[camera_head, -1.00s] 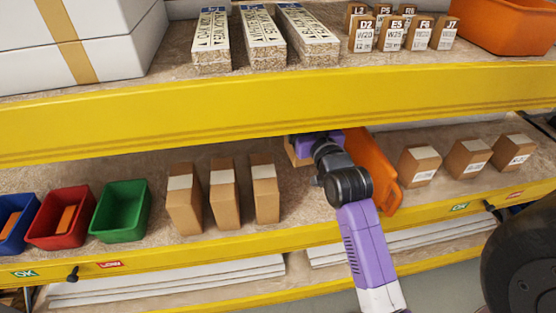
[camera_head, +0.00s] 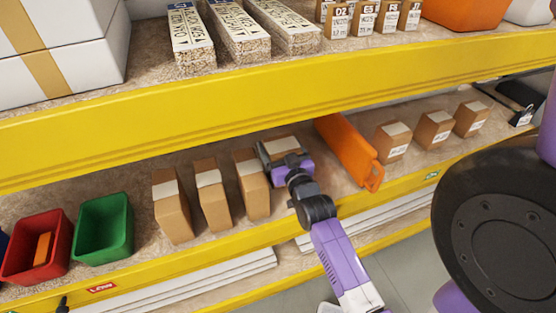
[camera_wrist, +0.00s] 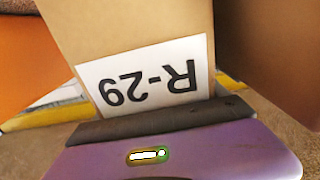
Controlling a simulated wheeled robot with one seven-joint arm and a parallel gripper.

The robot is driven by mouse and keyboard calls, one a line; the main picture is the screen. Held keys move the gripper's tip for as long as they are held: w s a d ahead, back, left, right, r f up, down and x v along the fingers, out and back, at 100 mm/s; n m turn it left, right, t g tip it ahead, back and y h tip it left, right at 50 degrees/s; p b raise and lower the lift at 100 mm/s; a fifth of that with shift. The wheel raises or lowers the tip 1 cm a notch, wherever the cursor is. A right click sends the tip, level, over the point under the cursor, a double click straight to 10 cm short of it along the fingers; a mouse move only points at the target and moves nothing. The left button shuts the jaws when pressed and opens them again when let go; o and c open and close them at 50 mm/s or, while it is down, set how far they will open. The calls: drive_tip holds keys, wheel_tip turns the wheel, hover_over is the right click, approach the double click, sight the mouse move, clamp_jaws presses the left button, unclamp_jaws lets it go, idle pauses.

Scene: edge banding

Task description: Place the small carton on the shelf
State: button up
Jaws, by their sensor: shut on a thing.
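My gripper (camera_head: 283,155) is shut on a small brown carton (camera_head: 284,145), inside the middle shelf level (camera_head: 140,182). In the wrist view the held carton (camera_wrist: 150,35) fills the middle, its white R-29 label upside down in the picture. In the head view the gripper covers most of it. It is between the rightmost of three tall brown cartons (camera_head: 254,188) on its left and an orange divider (camera_head: 345,150) on its right. I cannot tell whether its base touches the shelf board.
Three small labelled cartons (camera_head: 434,131) stand right of the divider. Green (camera_head: 104,232) and red (camera_head: 30,262) bins sit at the left. The yellow upper shelf beam (camera_head: 230,100) runs overhead; a yellow edge runs along the front.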

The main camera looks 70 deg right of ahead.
drive_tip(key=shift+f, duration=3.05)
drive_tip(key=shift+f, duration=0.15)
drive_tip(key=o, duration=1.5)
